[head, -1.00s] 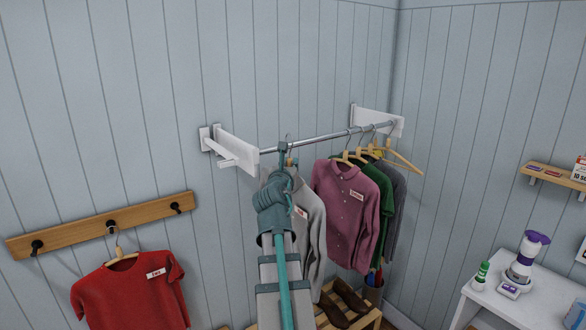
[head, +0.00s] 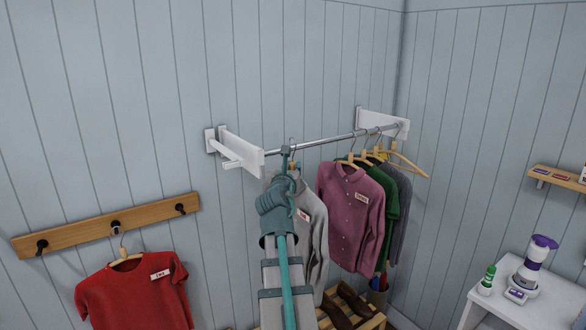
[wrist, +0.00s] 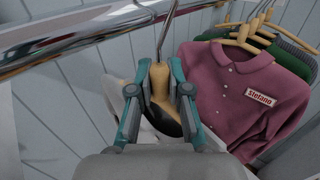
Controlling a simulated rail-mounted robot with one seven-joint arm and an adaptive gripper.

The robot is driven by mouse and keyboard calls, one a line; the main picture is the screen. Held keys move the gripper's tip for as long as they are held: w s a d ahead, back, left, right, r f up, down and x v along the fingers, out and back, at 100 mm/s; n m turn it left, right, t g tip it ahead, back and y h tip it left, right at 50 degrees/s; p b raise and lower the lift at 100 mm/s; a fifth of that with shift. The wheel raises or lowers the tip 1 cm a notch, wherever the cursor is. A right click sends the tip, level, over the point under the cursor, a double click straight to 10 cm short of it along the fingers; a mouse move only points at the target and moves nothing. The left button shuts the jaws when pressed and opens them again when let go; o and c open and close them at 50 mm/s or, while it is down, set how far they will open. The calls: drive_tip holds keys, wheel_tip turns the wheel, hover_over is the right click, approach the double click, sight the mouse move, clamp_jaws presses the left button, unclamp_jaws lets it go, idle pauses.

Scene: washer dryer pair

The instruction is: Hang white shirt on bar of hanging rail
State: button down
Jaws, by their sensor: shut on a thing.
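The white shirt, light grey in the picture, (head: 315,225) hangs from a wooden hanger (wrist: 160,82), with a name tag on its chest. My gripper (wrist: 158,90) is shut on the hanger's wooden neck, just below the metal hook. The bar (head: 325,140) of the hanging rail is chrome and also crosses the top of the wrist view (wrist: 70,48). The hook (wrist: 166,30) is at the bar's height, close to it. Its top is cut off, so I cannot tell whether it rests on the bar. My arm hides the shirt's left part in the head view.
A mauve shirt (head: 350,215), a green shirt (head: 391,205) and a grey garment hang on the bar's right part. White brackets (head: 238,150) hold the bar at both ends. A red shirt (head: 135,290) hangs on a wooden peg board (head: 85,228). Shoes (head: 350,300) stand below.

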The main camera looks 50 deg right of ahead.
drive_tip(key=shift+w+f+b, duration=0.25)
drive_tip(key=shift+f+b, duration=0.2)
drive_tip(key=shift+f, duration=0.4)
drive_tip(key=c, duration=1)
unclamp_jaws()
drive_tip(key=shift+c, duration=0.2)
drive_tip(key=shift+s, duration=0.1)
